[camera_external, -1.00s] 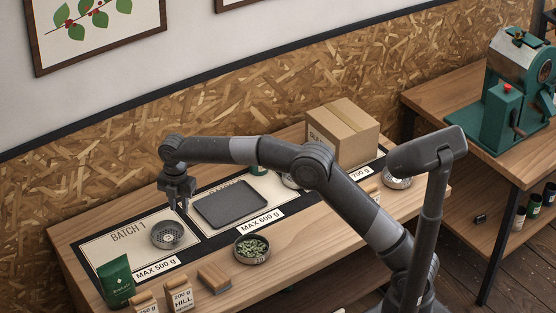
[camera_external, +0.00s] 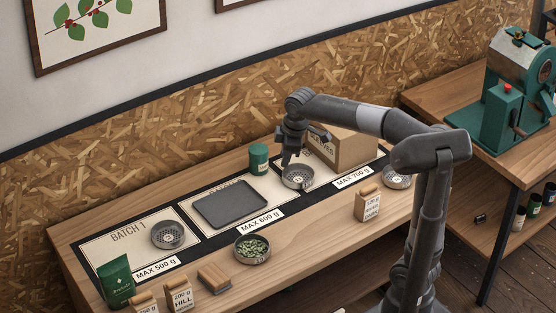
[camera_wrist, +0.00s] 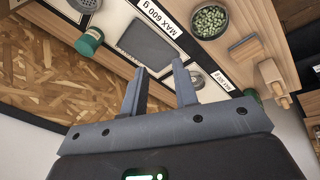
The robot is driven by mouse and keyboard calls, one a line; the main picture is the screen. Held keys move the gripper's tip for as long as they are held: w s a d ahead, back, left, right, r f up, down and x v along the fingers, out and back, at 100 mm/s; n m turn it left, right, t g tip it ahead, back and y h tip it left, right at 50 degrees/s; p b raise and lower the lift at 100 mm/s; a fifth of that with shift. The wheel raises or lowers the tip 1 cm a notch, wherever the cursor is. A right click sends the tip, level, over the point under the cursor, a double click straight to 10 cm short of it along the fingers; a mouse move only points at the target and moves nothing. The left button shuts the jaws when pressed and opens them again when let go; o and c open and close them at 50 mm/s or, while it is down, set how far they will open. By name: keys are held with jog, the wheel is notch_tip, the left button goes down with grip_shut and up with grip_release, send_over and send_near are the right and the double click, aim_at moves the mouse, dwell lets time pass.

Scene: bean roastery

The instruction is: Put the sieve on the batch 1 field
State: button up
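A dark tray (camera_external: 230,204) lies on the middle field, with a green canister (camera_external: 258,158) behind it. A cardboard box (camera_external: 357,151) stands close behind my gripper.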

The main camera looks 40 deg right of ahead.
jog(key=s+d+f+m, duration=0.2)
jog(key=s+d+m, duration=0.1)
jog(key=s, duration=0.4)
jog(key=s+d+f+m+t, duration=0.1)
jog(key=s+d+f+m, duration=0.1)
jog(key=s+d+m, duration=0.2)
jog(key=s+d+f+m+t, duration=0.1)
jog(key=s+d+m, duration=0.3)
jog(key=s, duration=0.5)
jog(key=shift+s+d+f, duration=0.35)
jog(key=shift+d+f, duration=0.45)
